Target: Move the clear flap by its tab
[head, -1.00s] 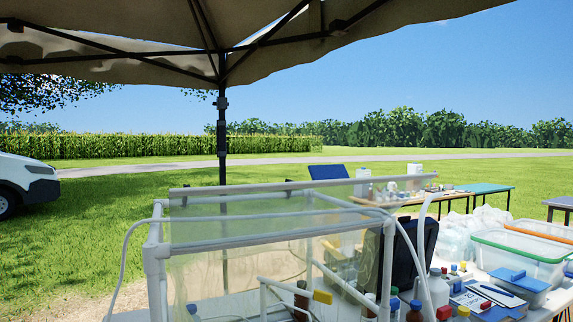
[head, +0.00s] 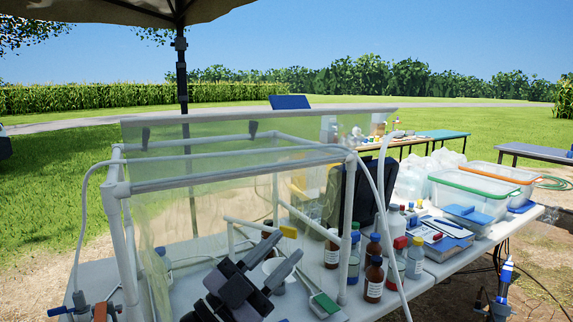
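The clear flap (head: 215,212) is a thin greenish see-through sheet on the white pipe frame (head: 128,240). It hangs down the frame's front, and a see-through strip (head: 210,136) also rises above the top rail. A small yellow piece (head: 289,231) shows at the end of a white bar behind or within the frame; I cannot tell whether it is the tab. My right gripper is not in view.
Brown and white bottles (head: 374,280) stand on the white table (head: 440,268) just right of the frame. A canopy post (head: 182,75) rises behind the frame.

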